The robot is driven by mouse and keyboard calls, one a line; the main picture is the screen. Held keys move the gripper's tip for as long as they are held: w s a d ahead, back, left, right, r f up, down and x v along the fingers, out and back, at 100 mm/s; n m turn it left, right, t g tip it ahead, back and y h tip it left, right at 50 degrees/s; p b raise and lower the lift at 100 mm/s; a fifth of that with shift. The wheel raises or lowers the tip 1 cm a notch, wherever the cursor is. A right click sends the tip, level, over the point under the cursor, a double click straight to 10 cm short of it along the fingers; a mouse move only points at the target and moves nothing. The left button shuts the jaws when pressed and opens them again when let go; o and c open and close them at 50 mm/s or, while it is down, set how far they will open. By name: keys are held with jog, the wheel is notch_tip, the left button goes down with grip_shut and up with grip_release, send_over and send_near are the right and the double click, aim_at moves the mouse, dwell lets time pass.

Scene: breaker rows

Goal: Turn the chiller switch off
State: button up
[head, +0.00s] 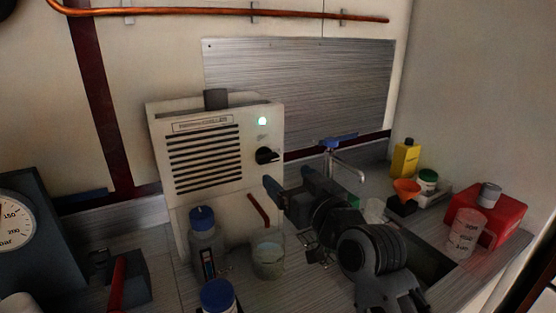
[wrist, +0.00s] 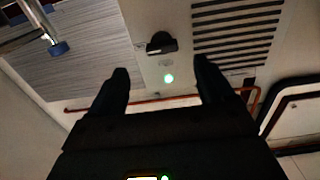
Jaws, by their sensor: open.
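The chiller (head: 168,128) is a cream box with dark vent slots on its front, standing against the back wall. Its switch is a black rotary knob (head: 266,155) on the right of the front panel, below a lit green lamp (head: 262,121). In the wrist view the knob (wrist: 161,43) and the glowing lamp (wrist: 168,78) lie between my two fingers. My gripper (head: 283,186) is open and empty, in front of the chiller, a little below and right of the knob. The fingers do not appear to touch the knob.
Blue-capped bottles (head: 204,236) and a glass beaker (head: 268,258) stand before the chiller. A faucet (head: 337,150) rises behind my arm. A red box (head: 484,213), an orange funnel (head: 406,188) and a yellow bottle (head: 406,158) are at right. A gauge unit (head: 45,235) is at left.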

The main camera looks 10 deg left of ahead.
aim_at(270, 159)
jog(key=shift+r+p+x, duration=0.15)
jog(key=shift+p+x, duration=0.1)
jog(key=shift+x, duration=1.15)
jog(key=shift+r+p+x, duration=0.15)
jog(key=shift+p+x, duration=0.15)
jog(key=shift+x, duration=1.1)
jog(key=shift+r+p+x, duration=0.15)
jog(key=shift+p+x, duration=0.1)
jog(key=shift+x, duration=1.15)
jog(key=shift+a, duration=0.1)
jog(key=c, duration=1)
